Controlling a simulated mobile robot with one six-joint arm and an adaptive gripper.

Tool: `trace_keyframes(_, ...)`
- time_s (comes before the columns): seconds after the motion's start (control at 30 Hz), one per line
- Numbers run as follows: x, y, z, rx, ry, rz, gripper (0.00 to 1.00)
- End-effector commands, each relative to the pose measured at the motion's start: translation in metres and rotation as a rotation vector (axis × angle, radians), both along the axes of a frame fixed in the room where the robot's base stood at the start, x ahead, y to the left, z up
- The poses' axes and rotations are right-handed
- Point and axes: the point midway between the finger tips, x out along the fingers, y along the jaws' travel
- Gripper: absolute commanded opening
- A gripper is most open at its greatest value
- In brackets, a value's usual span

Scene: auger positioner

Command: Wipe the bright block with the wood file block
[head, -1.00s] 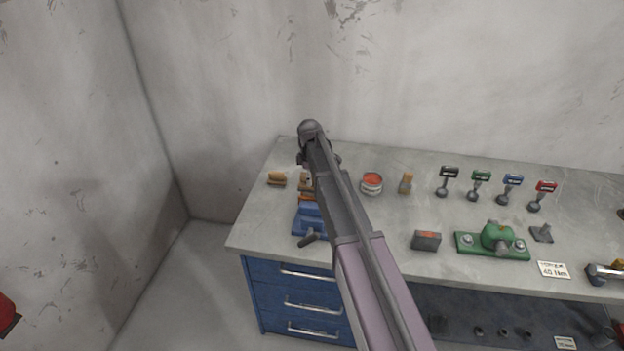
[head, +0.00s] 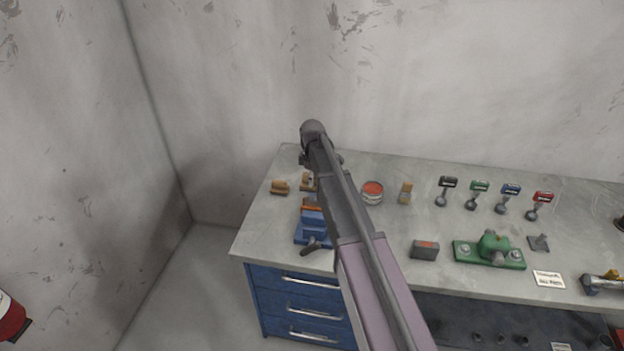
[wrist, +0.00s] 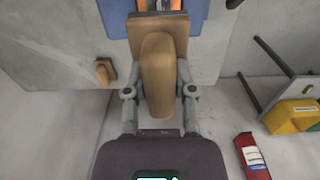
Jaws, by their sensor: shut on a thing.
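My gripper (wrist: 158,76) is shut on the wood file block (wrist: 158,48), a brown wooden piece with a rounded grip and a wider flat part at its far end. In the wrist view this far end overlaps the orange bright block (wrist: 176,5), whose parts show at the top edge; I cannot tell whether they touch. In the head view the bright block (head: 311,204) sits in a blue vise (head: 312,231) near the bench's left end. The held wood block (head: 307,182) shows just left of my arm, which hides most of my gripper.
Another wooden block (head: 280,187) lies on the grey bench (head: 262,232) to the left. A red-topped tin (head: 372,192), a wooden brush-like piece (head: 405,192), a dark grey box (head: 425,249) and a green fixture (head: 490,251) stand to the right. Walls close off the back and left.

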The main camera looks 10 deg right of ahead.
Motion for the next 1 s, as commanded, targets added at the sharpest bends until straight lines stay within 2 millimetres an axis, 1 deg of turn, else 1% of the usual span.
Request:
trace_keyframes(0.03,0.000,0.000,0.007,0.000,0.000,0.000,0.00)
trace_keyframes(0.13,0.000,0.000,0.011,0.000,0.000,0.000,0.00)
trace_keyframes(0.57,0.000,0.000,0.012,0.000,0.000,0.000,0.00)
trace_keyframes(0.67,0.000,0.000,0.015,0.000,0.000,0.000,0.00)
trace_keyframes(1.0,0.000,0.000,0.038,0.000,0.000,0.000,0.00)
